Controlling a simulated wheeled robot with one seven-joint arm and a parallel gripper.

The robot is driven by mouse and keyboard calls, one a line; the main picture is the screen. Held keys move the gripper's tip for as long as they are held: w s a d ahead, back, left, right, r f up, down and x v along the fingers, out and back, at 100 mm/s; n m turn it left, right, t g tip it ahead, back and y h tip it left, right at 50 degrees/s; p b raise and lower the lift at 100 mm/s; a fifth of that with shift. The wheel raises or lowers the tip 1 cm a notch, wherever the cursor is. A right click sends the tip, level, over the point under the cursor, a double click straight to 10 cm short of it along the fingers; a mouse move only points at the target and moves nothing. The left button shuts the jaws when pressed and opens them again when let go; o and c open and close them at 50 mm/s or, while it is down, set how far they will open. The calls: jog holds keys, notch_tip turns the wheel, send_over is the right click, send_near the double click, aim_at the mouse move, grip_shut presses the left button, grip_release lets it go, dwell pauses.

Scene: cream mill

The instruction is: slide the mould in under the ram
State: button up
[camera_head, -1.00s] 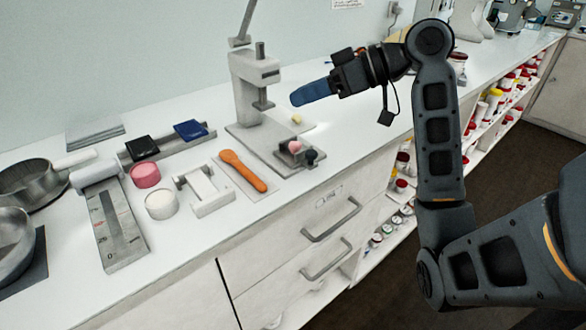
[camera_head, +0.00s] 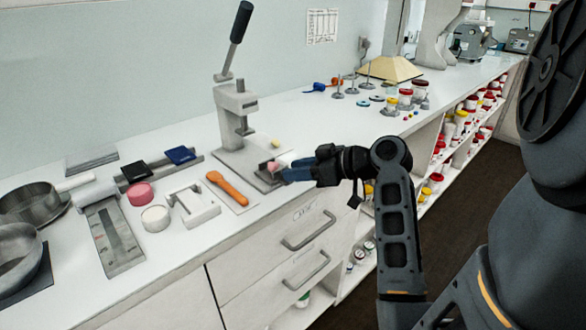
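The press (camera_head: 236,103) stands at the back of the counter on a grey base plate, its lever (camera_head: 240,24) raised. Its ram (camera_head: 243,129) hangs over the plate with a gap below it. The small grey mould (camera_head: 266,174), with a pink lump (camera_head: 274,166) on it, sits at the front right part of the base, outside the ram's line. My gripper (camera_head: 287,174), with blue fingers, is low at the mould's right side, where a dark knob showed earlier. The fingers hide the knob, and I cannot tell whether they touch it or are apart.
An orange-handled tool (camera_head: 228,188) lies left of the mould. A white stand (camera_head: 193,205), a pink tub (camera_head: 140,194), a white tub (camera_head: 155,218) and a scale board (camera_head: 114,238) are farther left. A small yellow piece (camera_head: 275,143) lies right of the press. Jars (camera_head: 391,103) stand farther right.

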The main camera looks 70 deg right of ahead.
jog(key=shift+w+d+f, duration=0.15)
jog(key=shift+w+f, duration=0.1)
jog(key=shift+w, duration=0.4)
jog(key=shift+c, duration=0.4)
grip_shut()
